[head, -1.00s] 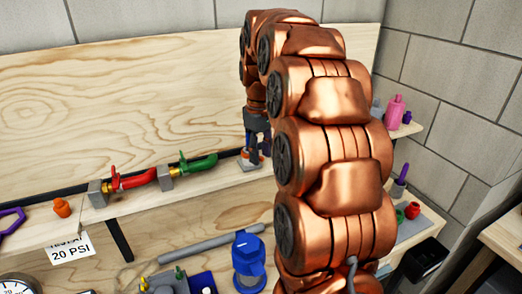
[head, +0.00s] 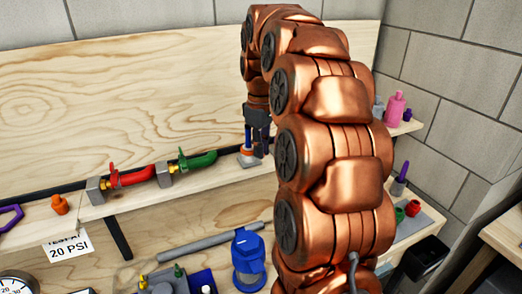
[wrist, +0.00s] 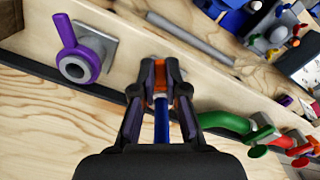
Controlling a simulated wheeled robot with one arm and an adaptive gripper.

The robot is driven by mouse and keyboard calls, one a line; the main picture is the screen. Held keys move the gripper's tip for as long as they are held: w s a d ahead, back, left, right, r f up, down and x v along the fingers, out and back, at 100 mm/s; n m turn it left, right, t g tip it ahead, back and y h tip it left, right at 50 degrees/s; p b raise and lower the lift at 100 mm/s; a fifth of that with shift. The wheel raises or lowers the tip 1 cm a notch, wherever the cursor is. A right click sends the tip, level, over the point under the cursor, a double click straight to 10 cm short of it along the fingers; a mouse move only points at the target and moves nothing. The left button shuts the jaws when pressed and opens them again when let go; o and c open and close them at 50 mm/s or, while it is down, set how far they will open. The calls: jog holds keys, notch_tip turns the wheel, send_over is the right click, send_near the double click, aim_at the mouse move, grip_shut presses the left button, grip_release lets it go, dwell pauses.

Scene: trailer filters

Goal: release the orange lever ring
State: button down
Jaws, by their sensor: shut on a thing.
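The orange lever ring (wrist: 160,76) shows in the wrist view between my fingertips, with a blue rod (wrist: 162,120) running from it towards my palm. My gripper (wrist: 160,72) is shut on the ring, dark fingers on both sides. In the head view my gripper (head: 258,148) points down at the right end of the shelf, beside the blue rod (head: 248,136). The orange ring (head: 246,152) shows there low on the rod, above a grey base (head: 250,161). The fingers hide part of the ring and its mount.
Red (head: 135,176) and green (head: 197,161) handled valves are mounted to the left on the shelf. A purple ring lever (wrist: 75,65) on a grey plate is close by in the wrist view. Pink bottle (head: 395,107) stands at the right. Plywood backs the shelf.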

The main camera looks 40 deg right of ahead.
jog(key=shift+w+d+n, duration=0.1)
jog(key=shift+d+n, duration=0.1)
jog(key=shift+n, duration=0.3)
jog(key=c, duration=1.2)
grip_release()
jog(key=shift+r, duration=3.7)
